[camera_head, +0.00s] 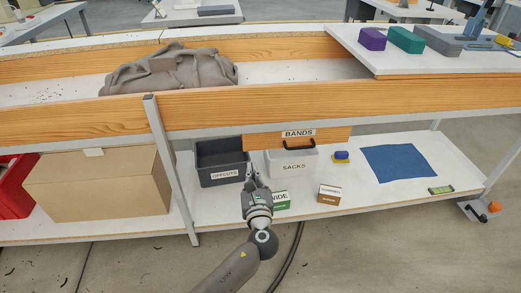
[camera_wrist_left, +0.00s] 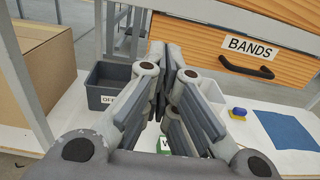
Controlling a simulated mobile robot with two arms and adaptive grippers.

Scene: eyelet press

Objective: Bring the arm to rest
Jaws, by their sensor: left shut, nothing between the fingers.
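My left gripper (camera_head: 255,181) is shut and empty. It is held in front of the lower shelf, between the dark OFFCUTS bin (camera_head: 221,162) and the white SACKS bin (camera_head: 291,163) in the head view. The wrist view shows its fingers together (camera_wrist_left: 168,85), with the OFFCUTS bin (camera_wrist_left: 106,86) behind to the left. The left arm (camera_head: 231,269) reaches up from the bottom of the head view. The gripper partly hides a green-and-white WIDE block (camera_head: 281,200). My right gripper is not in view.
A wooden BANDS drawer (camera_head: 310,138) with a dark handle hangs above the SACKS bin. A cardboard box (camera_head: 97,184) and a red bin (camera_head: 14,186) stand at left. A blue cloth (camera_head: 400,163) lies at right. A grey sack (camera_head: 172,70) rests on the upper bench.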

